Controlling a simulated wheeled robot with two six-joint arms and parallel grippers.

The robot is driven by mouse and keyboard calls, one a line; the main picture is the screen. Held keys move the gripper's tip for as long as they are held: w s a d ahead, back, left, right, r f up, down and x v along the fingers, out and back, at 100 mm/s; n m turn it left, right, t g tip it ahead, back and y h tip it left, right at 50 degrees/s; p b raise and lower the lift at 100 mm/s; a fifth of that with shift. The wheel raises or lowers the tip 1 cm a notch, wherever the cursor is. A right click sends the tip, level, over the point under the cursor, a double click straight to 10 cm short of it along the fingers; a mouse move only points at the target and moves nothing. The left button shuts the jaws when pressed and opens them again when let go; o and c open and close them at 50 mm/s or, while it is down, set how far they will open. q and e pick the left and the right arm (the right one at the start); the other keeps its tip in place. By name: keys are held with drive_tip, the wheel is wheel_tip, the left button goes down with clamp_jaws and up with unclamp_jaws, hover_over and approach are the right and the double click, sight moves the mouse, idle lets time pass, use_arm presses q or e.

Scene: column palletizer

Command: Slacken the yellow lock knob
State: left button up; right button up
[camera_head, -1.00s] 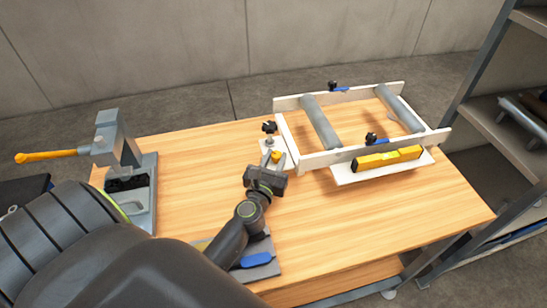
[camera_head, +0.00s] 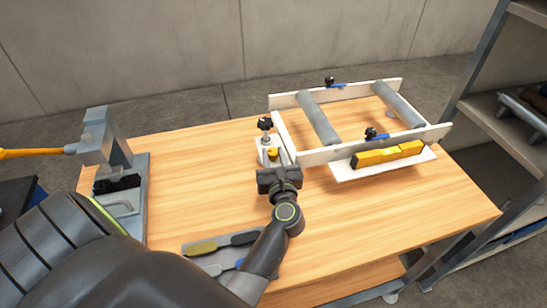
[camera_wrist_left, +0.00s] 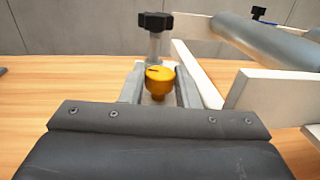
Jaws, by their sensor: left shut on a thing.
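The yellow lock knob (camera_head: 273,154) is small and round, on a white plate near the left end of the roller frame. In the left wrist view the knob (camera_wrist_left: 160,82) sits between the two grey fingers, with a dark line on its top. My left gripper (camera_head: 273,160) is shut on the knob from the near side. A black star-shaped knob (camera_wrist_left: 155,21) on a metal post stands just behind it. My right gripper is not in view.
The white frame (camera_head: 440,133) with grey rollers stands to the right, with a yellow level (camera_head: 388,154) at its front. A grey press (camera_head: 145,215) with an orange handle is at left. A tool mat (camera_head: 190,240) lies in front. The right of the wooden table (camera_head: 400,220) is clear.

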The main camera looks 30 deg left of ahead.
sight(274, 155)
use_arm(q)
drive_tip(key=o, duration=1)
drive_tip(key=shift+c, duration=0.2)
drive_tip(key=shift+r, duration=0.1)
wheel_tip(274, 155, up, 10)
drive_tip(key=shift+f+p, duration=0.1)
drive_tip(key=shift+p, duration=0.4)
drive_tip(key=shift+c, duration=0.2)
